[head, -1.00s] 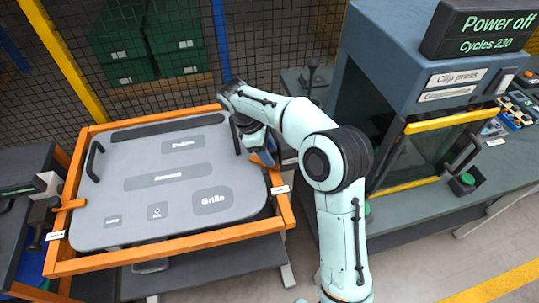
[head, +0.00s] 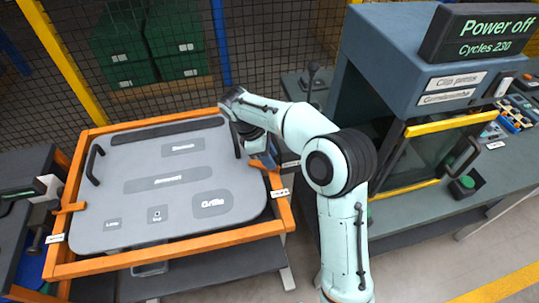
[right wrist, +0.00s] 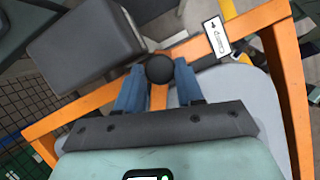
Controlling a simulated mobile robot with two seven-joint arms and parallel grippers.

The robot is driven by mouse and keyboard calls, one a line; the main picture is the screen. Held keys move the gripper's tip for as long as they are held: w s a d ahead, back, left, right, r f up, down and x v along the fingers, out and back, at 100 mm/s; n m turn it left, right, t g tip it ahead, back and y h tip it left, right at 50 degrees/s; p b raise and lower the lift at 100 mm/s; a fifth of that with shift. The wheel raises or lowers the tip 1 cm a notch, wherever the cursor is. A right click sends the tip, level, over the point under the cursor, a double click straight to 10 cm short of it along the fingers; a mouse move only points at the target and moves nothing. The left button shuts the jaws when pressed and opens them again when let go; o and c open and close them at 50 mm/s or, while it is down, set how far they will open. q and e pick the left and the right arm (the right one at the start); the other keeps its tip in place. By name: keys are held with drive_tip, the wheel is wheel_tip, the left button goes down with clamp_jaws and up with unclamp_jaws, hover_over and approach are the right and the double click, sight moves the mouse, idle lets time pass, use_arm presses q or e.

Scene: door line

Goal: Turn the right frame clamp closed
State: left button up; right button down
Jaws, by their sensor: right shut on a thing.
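The right frame clamp (head: 258,163) is an orange piece on the right rail of the orange frame (head: 190,252), mostly hidden by my gripper in the head view. Its black ball knob (right wrist: 160,68) shows in the right wrist view. My right gripper (head: 266,157) is shut on the knob, with blue fingers (right wrist: 159,88) on both sides of it. Whether the clamp lies over the grey panel (head: 150,215) is hard to tell. The left frame clamp (head: 70,208) lies across the left rail with its end at the panel's edge. My left gripper is not in view.
The panel has black handles on both sides, the left one (head: 93,165) in clear view. A blue-grey press (head: 385,90) with a yellow-edged door stands close to the right of my arm. A mesh fence (head: 270,50) stands behind the frame.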

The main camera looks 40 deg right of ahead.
drive_tip(key=n+h, duration=0.1)
drive_tip(key=n, duration=0.2)
drive_tip(key=shift+s+a+t, duration=0.1)
drive_tip(key=shift+t, duration=0.3)
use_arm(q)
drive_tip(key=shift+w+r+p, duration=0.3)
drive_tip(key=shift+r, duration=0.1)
use_arm(e)
drive_tip(key=shift+s+n+t, duration=0.15)
drive_tip(key=shift+n+t, duration=0.45)
drive_tip(key=shift+n, duration=1.1)
drive_tip(key=c, duration=1)
unclamp_jaws()
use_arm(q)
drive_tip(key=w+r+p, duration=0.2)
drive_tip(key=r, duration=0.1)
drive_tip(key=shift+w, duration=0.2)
use_arm(e)
drive_tip(key=v, duration=1.3)
drive_tip(key=shift+a+r, duration=0.1)
drive_tip(key=shift+a, duration=0.25)
